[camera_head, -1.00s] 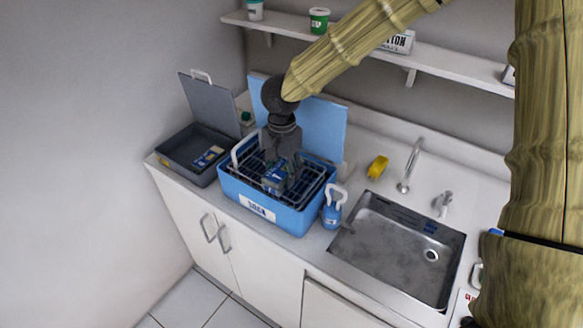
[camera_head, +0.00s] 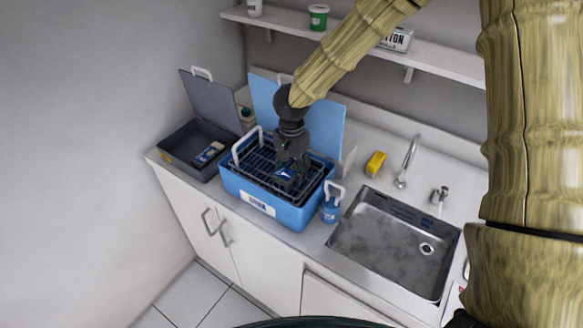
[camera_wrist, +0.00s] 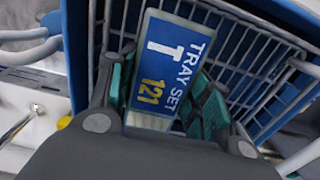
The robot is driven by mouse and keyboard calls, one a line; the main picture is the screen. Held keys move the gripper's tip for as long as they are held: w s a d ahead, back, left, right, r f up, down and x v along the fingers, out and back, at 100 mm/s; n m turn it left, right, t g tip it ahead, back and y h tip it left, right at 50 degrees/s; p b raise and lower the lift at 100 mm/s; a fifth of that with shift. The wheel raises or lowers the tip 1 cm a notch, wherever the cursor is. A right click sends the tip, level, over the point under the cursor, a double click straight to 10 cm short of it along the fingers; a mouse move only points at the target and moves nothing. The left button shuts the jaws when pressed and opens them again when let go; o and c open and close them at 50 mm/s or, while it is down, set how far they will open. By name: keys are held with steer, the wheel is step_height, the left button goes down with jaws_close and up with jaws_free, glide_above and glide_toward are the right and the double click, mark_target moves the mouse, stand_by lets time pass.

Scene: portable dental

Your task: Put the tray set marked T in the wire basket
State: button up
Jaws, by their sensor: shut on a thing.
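The tray set marked T (camera_wrist: 168,70) is a flat blue and white pack reading "TRAY SET 121" in the wrist view. My gripper (camera_wrist: 163,108) is shut on it, with a green pad on each side. In the head view my gripper (camera_head: 289,168) points down over the right part of the dark wire basket (camera_head: 252,166). Only a small blue part of the tray set (camera_head: 284,174) shows there, at basket height. The basket sits inside a blue tub (camera_head: 237,186); its wires pass behind the pack in the wrist view (camera_wrist: 262,70). Whether the pack touches the wires is unclear.
The tub's blue lid (camera_head: 322,125) stands up behind it. A grey open box (camera_head: 178,158) at left holds another blue pack (camera_head: 209,152).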

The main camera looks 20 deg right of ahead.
mark_target(292, 166)
steer(key=shift+f, duration=0.1)
steer(key=o, duration=1.2)
step_height(292, 166, up, 12)
steer(key=b, duration=0.3)
